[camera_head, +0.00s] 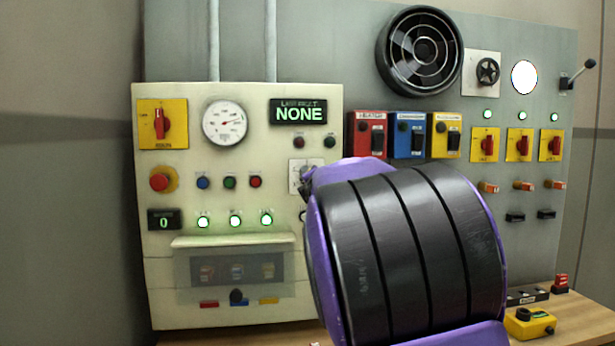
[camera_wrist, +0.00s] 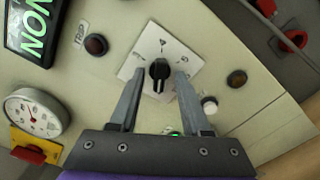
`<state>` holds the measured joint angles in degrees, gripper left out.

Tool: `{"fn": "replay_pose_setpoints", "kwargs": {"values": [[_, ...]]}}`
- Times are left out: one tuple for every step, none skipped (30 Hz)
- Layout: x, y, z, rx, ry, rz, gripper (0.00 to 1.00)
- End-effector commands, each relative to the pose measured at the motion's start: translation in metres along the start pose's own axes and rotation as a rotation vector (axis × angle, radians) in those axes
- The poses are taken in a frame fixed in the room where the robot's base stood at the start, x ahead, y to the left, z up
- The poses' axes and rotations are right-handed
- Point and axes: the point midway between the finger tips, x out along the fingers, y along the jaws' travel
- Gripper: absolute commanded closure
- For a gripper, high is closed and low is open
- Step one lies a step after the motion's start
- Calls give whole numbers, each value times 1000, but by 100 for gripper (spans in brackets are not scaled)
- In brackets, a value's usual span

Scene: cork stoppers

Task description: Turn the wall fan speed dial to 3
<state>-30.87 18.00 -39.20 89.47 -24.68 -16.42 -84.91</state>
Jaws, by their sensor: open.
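The pointer direction is not clear. My gripper (camera_wrist: 159,79) is open, with one grey finger on each side of the dial. I cannot tell whether either finger touches it. In the head view the white plate (camera_head: 294,178) shows at the cream panel's right side, partly hidden by my arm. A black round fan (camera_head: 421,50) is on the grey wall panel above.
The cream panel (camera_head: 160,270) carries a gauge (camera_head: 225,123), a "NONE" display (camera_head: 298,112), buttons and a red switch (camera_head: 161,122). Red, blue and yellow boxes (camera_head: 446,135) stand to the right. A yellow box (camera_head: 530,323) lies on the bench.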

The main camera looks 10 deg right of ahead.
Motion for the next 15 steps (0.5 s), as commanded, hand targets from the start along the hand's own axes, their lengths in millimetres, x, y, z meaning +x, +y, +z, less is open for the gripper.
{"fn": "replay_pose_setpoints", "kwargs": {"values": [[0, 1, 0, 0, 0, 0, 52], [0, 1, 0, 0, 0, 0, 52], [0, 1, 0, 0, 0, 1, 52], [0, 1, 0, 0, 0, 1, 52], [0, 0, 0, 0, 0, 1, 52], [0, 0, 0, 0, 0, 1, 52], [-1, 0, 0, 0, 0, 1, 52], [-1, 0, 0, 0, 0, 1, 52], [-1, 0, 0, 0, 0, 1, 52], [-1, 0, 0, 0, 0, 1, 52], [0, 0, 0, 0, 0, 1, 52], [0, 0, 0, 0, 0, 1, 52], [0, 0, 0, 0, 0, 0, 52], [0, 0, 0, 0, 0, 0, 56], [0, 0, 0, 0, 0, 0, 63]]}}
